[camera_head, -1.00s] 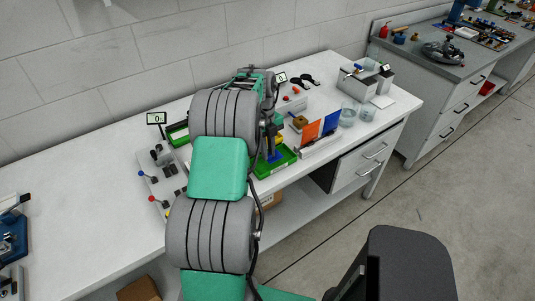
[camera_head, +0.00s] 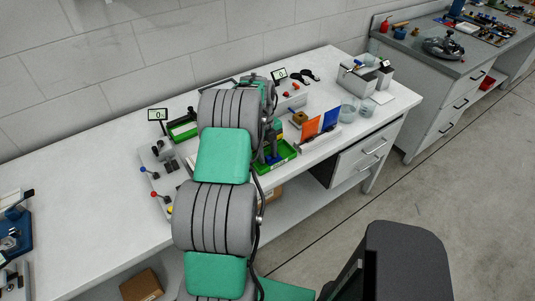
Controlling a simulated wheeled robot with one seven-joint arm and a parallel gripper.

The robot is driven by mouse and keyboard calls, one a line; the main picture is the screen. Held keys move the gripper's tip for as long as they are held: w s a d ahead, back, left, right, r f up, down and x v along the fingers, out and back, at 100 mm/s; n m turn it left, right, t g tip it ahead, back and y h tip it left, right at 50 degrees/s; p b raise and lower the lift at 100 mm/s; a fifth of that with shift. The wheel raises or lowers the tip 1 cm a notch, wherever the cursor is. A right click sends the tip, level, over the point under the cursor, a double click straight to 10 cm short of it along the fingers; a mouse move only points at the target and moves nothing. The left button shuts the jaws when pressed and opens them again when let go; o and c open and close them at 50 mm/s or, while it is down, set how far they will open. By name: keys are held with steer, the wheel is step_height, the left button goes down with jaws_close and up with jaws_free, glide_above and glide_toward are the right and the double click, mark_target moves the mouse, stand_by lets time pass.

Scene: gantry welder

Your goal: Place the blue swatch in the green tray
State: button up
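A blue swatch (camera_head: 330,118) stands upright in a light rack (camera_head: 320,139), to the right of an orange swatch (camera_head: 311,130). A green tray (camera_head: 287,155) lies on the bench left of the rack, partly hidden by my arm. A second green tray (camera_head: 184,131) is at the back left of my arm. My gripper (camera_head: 270,147) points down over the near green tray. A small blue patch (camera_head: 273,159) shows below it; I cannot tell what it is. The fingers are too small and too hidden to read.
Clear cups (camera_head: 348,112) and a grey box (camera_head: 357,83) stand right of the rack. A panel with levers (camera_head: 157,173) and a small display (camera_head: 157,114) are at the left.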

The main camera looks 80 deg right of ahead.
step_height(320, 180, up, 12)
steer(key=w+d+b, duration=0.1)
steer(key=w+a+r+n+h, duration=0.1)
steer(key=w+a+r+n, duration=0.3)
steer(key=w+a+n, duration=0.5)
steer(key=w+a+r+n+h, duration=0.1)
steer(key=w+a+r+n, duration=0.4)
steer(key=w, duration=0.6)
steer(key=w+a+n+t+h, duration=0.1)
steer(key=w+a+n, duration=0.2)
steer(key=a+n, duration=0.5)
steer(key=w+a+n+t, duration=0.1)
steer(key=w+a+n, duration=0.35)
steer(key=a, duration=0.65)
steer(key=s+a+f+n+t+y, duration=0.1)
steer(key=s+a+n, duration=0.1)
steer(key=a+n, duration=0.7)
steer(key=s+a+f+n+t, duration=0.2)
steer(key=s+a+n, duration=0.1)
steer(key=a+n, duration=0.6)
steer(key=a, duration=0.3)
steer(key=shift+s+a+f+y, duration=0.25)
steer(key=shift+a+y, duration=0.15)
